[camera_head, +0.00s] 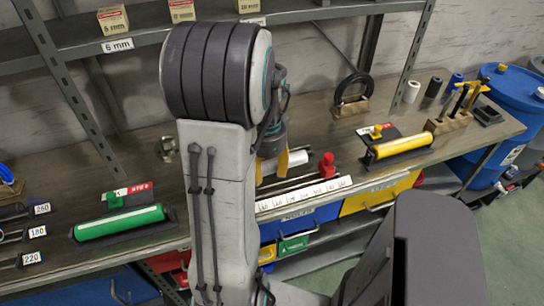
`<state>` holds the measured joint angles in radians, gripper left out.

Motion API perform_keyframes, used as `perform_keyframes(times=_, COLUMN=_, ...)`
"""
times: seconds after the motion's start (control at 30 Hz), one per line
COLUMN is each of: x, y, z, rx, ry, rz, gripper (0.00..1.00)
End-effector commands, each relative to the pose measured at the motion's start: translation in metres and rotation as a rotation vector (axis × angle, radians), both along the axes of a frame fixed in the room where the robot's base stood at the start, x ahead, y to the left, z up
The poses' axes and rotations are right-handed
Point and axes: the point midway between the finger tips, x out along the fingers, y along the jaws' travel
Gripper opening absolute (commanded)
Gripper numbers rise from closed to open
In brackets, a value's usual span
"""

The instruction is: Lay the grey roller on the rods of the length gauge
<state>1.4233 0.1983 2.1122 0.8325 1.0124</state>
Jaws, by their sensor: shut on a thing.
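My gripper (270,168) with yellow fingers reaches down behind my arm, over the middle of the bench. It is shut on the pale grey roller (293,161), whose right end shows beyond the fingers. The roller lies roughly along the bench, just behind the length gauge's dark rods (288,183) in the picture. I cannot tell whether it touches them. The length gauge has a white numbered strip (304,193) along its front and a red block (327,165) at its right. My arm hides the gauge's left part and the roller's left end.
A green roller (120,223) lies in a black holder at left, and a yellow roller (402,146) in another at right. A wooden block with a black ring (352,95), several upright cylinders and a tool block (448,122) stand farther right. A shelf (140,42) with small boxes overhangs the back.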

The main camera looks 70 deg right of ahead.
Motion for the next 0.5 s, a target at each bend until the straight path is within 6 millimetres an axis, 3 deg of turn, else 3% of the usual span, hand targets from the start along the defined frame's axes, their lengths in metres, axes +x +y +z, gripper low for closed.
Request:
perform_keyframes(times=0.17, x=0.0014, y=-0.0105, z=0.0001, rx=-0.004, ry=0.000, rz=-0.048, gripper=0.12)
perform_keyframes(times=0.5, x=0.0014, y=-0.0110, z=-0.0077, rx=-0.003, ry=-0.001, rz=-0.072, gripper=0.12)
